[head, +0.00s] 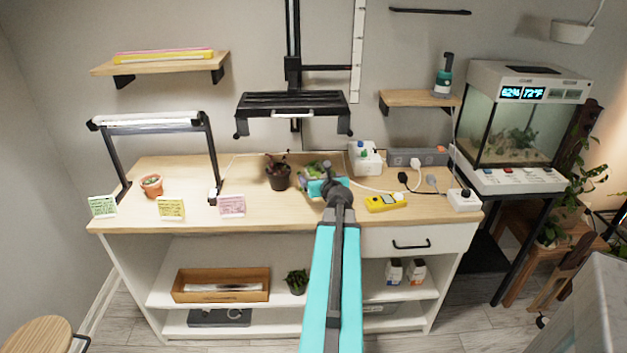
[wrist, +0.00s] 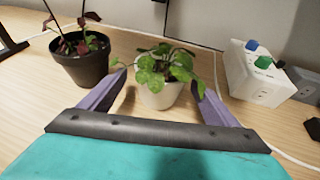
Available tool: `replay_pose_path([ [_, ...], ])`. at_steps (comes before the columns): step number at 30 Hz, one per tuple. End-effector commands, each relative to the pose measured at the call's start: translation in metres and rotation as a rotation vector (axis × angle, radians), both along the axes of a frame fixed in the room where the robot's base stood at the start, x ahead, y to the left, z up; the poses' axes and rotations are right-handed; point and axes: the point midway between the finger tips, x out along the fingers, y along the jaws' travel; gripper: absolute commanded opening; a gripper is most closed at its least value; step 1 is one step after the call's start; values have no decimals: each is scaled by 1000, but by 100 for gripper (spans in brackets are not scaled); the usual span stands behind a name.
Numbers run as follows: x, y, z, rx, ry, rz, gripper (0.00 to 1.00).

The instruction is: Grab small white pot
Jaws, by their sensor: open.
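The small white pot (wrist: 160,97) holds a leafy green plant (wrist: 163,66) and stands upright on the wooden tabletop in the wrist view. My gripper (wrist: 160,86) is open, with one purple finger on each side of the pot. The pot sits between the fingers, with a visible gap at the left; I cannot tell whether the right finger touches it. In the head view my arm and gripper hide most of the pot, and the green leaves (head: 310,169) show just behind.
A black pot (wrist: 82,67) with a dark reddish plant stands close to the left finger. A white box with blue and green knobs (wrist: 255,80) stands to the right. A white cable runs behind the pot. A yellow meter (head: 385,203) lies right of my arm.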

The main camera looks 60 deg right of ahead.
Motion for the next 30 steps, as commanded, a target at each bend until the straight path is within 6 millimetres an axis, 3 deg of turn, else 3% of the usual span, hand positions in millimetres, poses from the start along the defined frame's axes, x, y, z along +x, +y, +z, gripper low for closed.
replay_pose_path([
  [8, 2, -24, -11, 0, 1, -8, 83],
  [27, 4, -24, -11, 1, 1, -6, 83],
  [30, 4, -24, -11, 1, 1, -6, 68],
])
